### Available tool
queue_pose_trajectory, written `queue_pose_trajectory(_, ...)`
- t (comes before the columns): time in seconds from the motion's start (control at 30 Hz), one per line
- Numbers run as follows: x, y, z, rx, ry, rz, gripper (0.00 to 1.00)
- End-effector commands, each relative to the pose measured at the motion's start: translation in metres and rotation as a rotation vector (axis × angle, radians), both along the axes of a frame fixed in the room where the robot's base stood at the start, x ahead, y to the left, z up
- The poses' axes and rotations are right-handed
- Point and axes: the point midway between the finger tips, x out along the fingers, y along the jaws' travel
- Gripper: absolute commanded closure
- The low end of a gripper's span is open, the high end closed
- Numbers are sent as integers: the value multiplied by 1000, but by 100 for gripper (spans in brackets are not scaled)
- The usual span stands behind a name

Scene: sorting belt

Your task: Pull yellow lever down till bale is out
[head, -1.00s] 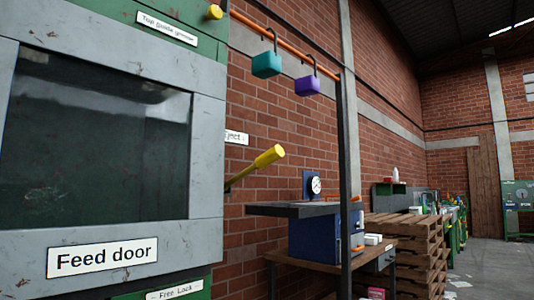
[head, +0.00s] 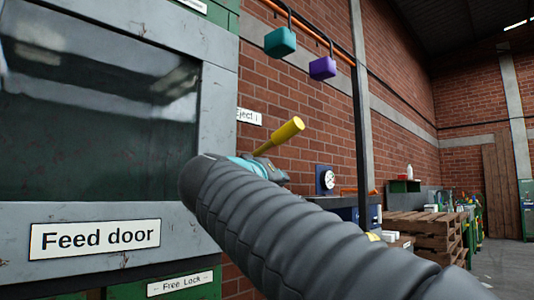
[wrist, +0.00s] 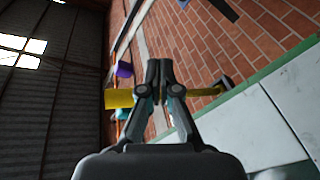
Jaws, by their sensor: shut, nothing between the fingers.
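The yellow lever (head: 286,130) sticks out beside the right edge of the machine, slanting up to the right below the Eject label (head: 249,116). My gripper (head: 268,168) is just below it in the head view, partly hidden by my arm. In the wrist view the shut fingers (wrist: 160,66) cross in front of the lever. Its yellow grip (wrist: 119,98) shows left of them and its rod (wrist: 205,92) right of them. I cannot tell whether they touch. The bale is not in view.
The Feed door (head: 95,130) is at the left, with its window dark. A bench with a blue box and wooden pallets (head: 420,226) stand to the right.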

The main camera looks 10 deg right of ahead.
Motion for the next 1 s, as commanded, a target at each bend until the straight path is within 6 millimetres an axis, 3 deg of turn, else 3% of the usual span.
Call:
queue_pose_trajectory(0.1, 2, 32, 52, -53, -185, -15, 100)
queue_pose_trajectory(0.2, -6, 50, 84, -82, -308, -28, 100)
queue_pose_trajectory(0.4, -16, 67, 116, -107, -431, -42, 100)
queue_pose_trajectory(0.57, -10, 60, 127, -110, -443, -48, 100)
queue_pose_trajectory(1.0, 38, 18, 162, -110, -440, -47, 100)
